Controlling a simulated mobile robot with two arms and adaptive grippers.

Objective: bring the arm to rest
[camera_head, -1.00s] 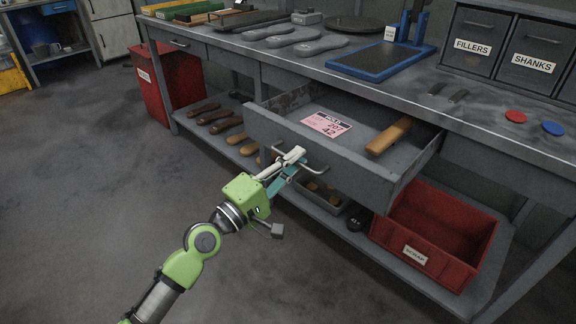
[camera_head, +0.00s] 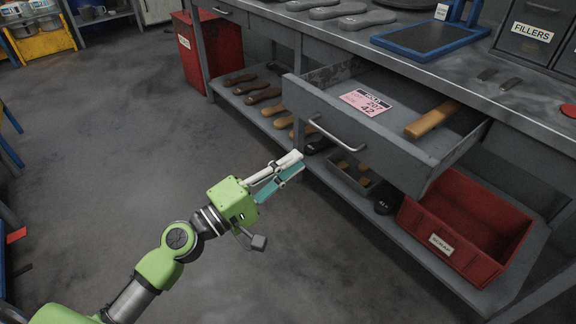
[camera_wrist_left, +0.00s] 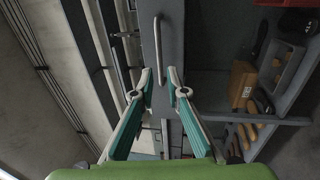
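My left gripper (camera_head: 296,163) is open and empty, low in front of the workbench. It is apart from the handle (camera_head: 336,136) of the open grey drawer (camera_head: 365,145). In the left wrist view the two fingertips (camera_wrist_left: 160,80) stand apart with nothing between them, and the drawer handle (camera_wrist_left: 157,45) shows beyond them. My left arm reaches in from the lower left. The right gripper is not in view.
The open drawer holds a pink card (camera_head: 366,103) and a wooden-handled tool (camera_head: 433,118). A red bin (camera_head: 440,243) and several shoe lasts stand on the lower shelf. Another red bin (camera_head: 208,55) stands at the bench's left end.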

